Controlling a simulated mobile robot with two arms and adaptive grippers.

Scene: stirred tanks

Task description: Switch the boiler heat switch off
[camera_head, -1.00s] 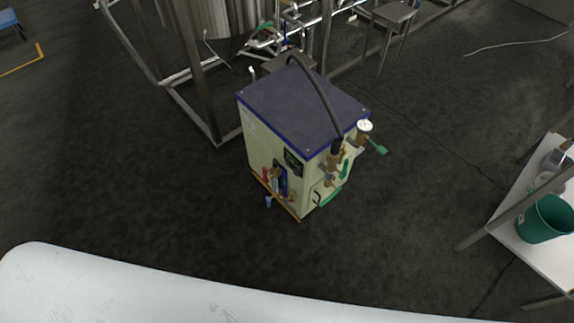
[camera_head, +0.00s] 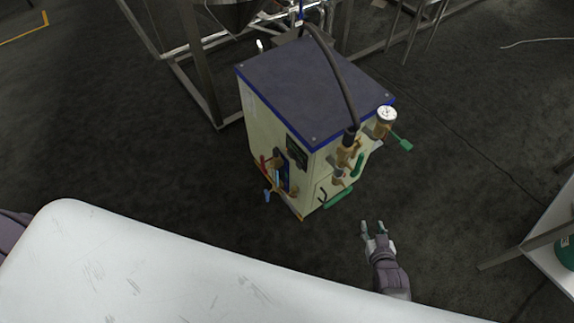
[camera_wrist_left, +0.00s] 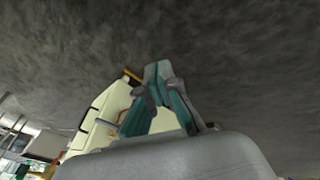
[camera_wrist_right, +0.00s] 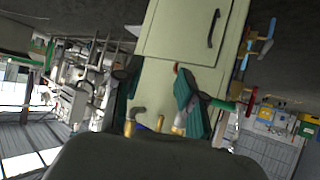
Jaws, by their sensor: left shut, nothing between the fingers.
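The boiler (camera_head: 318,85) is a cream box with a dark top and blue edging, standing on the floor in the middle of the head view. A small dark panel (camera_head: 297,152) sits high on its left front face; the heat switch itself is too small to make out. My right gripper (camera_head: 373,226) is open and empty, to the right of and apart from the boiler in the head view. In the right wrist view the boiler's cream side (camera_wrist_right: 185,35) shows beyond the open fingers. My left gripper (camera_wrist_left: 158,75) is shut and empty, with the boiler's pale body (camera_wrist_left: 98,118) behind it.
A black hose (camera_head: 340,80) arches over the boiler top. A gauge (camera_head: 387,114) and green-handled valves (camera_head: 358,165) stick out at its right. A metal frame (camera_head: 195,90) stands behind it. A table (camera_head: 553,250) is at the right edge. The floor left of the boiler is clear.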

